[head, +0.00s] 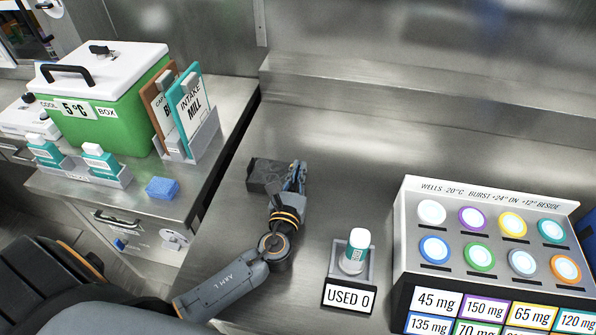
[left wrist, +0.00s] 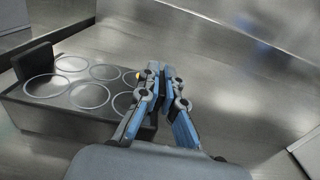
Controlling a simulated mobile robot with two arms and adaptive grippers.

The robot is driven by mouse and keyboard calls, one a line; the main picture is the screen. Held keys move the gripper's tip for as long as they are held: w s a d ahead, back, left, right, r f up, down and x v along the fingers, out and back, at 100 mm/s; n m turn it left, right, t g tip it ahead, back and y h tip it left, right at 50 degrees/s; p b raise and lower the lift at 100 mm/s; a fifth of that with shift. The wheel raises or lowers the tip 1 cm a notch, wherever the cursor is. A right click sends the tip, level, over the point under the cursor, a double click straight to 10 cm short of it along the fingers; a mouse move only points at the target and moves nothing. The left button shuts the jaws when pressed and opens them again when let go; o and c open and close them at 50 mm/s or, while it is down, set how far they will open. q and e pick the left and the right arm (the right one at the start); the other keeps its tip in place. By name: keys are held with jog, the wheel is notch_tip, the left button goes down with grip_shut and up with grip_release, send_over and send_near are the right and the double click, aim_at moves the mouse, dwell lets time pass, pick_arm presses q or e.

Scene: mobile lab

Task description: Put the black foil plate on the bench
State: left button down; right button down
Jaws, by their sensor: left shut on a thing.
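The black foil plate (head: 266,174) is a dark block over the left part of the steel bench (head: 330,140). In the left wrist view the plate (left wrist: 62,112) shows ringed round wells on top and an upright tab at its far left end. My left gripper (head: 297,178) is at the plate's right end and shut on it. In the left wrist view the fingers (left wrist: 161,80) are close together and hide that end. The plate looks level, at or close to the bench surface; I cannot tell whether it touches. My right gripper is not in view.
A holder labelled USED 0 (head: 350,297) with a white-capped bottle (head: 355,250) stands right of my left arm. A wells box (head: 408,240) with coloured round lids fills the right. A side counter (head: 150,205) bears a green cool box (head: 105,125) and blue sponge (head: 162,188). Bench behind the plate is clear.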

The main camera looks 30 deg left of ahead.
pick_arm(q)
jog(key=shift+f, duration=0.2)
jog(key=c, duration=1.5)
grip_release()
jog(key=shift+r, duration=0.1)
